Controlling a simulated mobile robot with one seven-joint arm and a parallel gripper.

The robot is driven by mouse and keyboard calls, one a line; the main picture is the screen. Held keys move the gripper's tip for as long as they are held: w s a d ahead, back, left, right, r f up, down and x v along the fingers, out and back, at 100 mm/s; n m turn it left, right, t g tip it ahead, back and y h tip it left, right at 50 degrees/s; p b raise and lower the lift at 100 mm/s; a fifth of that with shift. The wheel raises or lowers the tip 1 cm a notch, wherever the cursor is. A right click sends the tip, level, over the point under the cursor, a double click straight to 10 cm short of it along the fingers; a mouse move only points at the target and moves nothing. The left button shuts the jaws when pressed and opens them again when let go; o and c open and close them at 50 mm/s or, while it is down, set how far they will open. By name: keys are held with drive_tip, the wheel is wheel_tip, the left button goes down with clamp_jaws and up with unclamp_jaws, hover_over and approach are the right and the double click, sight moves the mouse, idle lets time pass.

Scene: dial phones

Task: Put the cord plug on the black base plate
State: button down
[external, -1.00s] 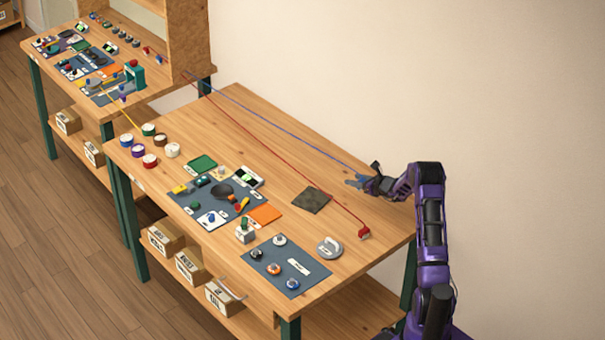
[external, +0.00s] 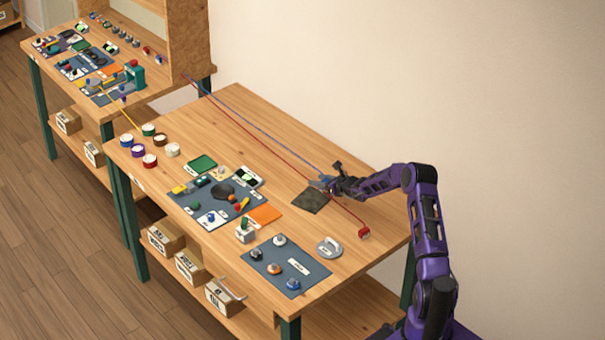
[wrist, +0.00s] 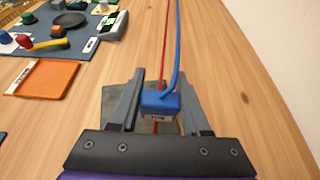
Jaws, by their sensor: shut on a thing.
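My gripper (external: 328,184) is shut on a blue cord plug (wrist: 160,103), which sits between the two fingers in the wrist view. A blue cord (external: 262,137) runs from the plug to the far left end of the table. The black base plate (external: 310,201) is a dark square lying flat on the table. In the wrist view the plate (wrist: 140,126) is partly hidden beneath the plug and fingers. The plug appears to be above or at the plate's far edge; its exact height is hard to tell.
A red cord runs under my gripper to a red plug (external: 364,233) on the right. An orange tray (external: 265,214), a blue-grey board (external: 247,195) with several parts, and a grey handled weight (external: 329,247) lie nearby. The table behind the plate is mostly clear.

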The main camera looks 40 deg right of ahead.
sight(319, 196)
drive_tip(key=shift+f, duration=2.05)
drive_tip(key=shift+f, duration=0.1)
drive_tip(key=shift+f+b, duration=0.15)
drive_tip(key=shift+b, duration=0.25)
drive_tip(key=shift+c, duration=1.8)
unclamp_jaws()
drive_tip(key=shift+r+p, duration=0.4)
drive_tip(key=shift+p, duration=0.05)
drive_tip(key=shift+s, duration=0.4)
drive_tip(key=v, duration=1.1)
drive_tip(key=shift+s, duration=0.1)
